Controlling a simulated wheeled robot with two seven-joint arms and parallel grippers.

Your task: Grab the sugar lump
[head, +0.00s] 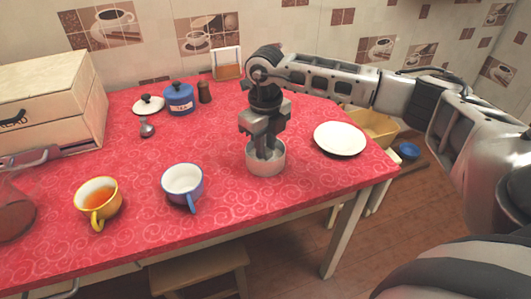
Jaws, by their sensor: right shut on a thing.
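My right gripper (266,152) points straight down into a small pale round bowl (267,167) on the red oilcloth. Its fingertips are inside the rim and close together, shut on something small. The sugar lump itself does not show clearly; the fingers and the bowl's wall hide it. The bowl stands upright near the right part of the counter. My left gripper is not in view.
A white plate (340,139) lies right of the bowl. A blue-and-white cup (183,184) and a yellow cup of tea (97,198) stand left. A blue lidded pot (179,99), a loose lid (148,105) and a brown shaker (204,92) stand behind. A bread box (60,110) is far left.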

